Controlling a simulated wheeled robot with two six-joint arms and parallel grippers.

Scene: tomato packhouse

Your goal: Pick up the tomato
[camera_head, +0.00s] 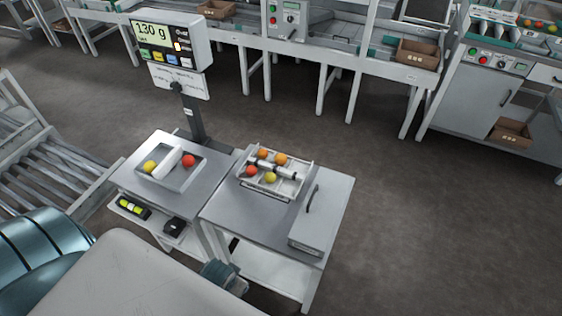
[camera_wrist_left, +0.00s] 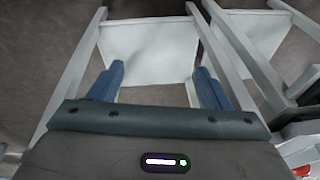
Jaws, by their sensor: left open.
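On the right-hand table, a white sectioned tray (camera_head: 293,194) holds several tomatoes: two orange (camera_head: 263,154) (camera_head: 281,159), one red-orange (camera_head: 252,170) and one yellow (camera_head: 270,177). My right gripper is out of view.
The scale's display (camera_head: 158,42) reads 130 g on a post behind the platform. A grey box with a handle (camera_head: 312,220) stands on the table's right side. A roller conveyor (camera_head: 45,170) is at left. Floor right of the table is clear.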

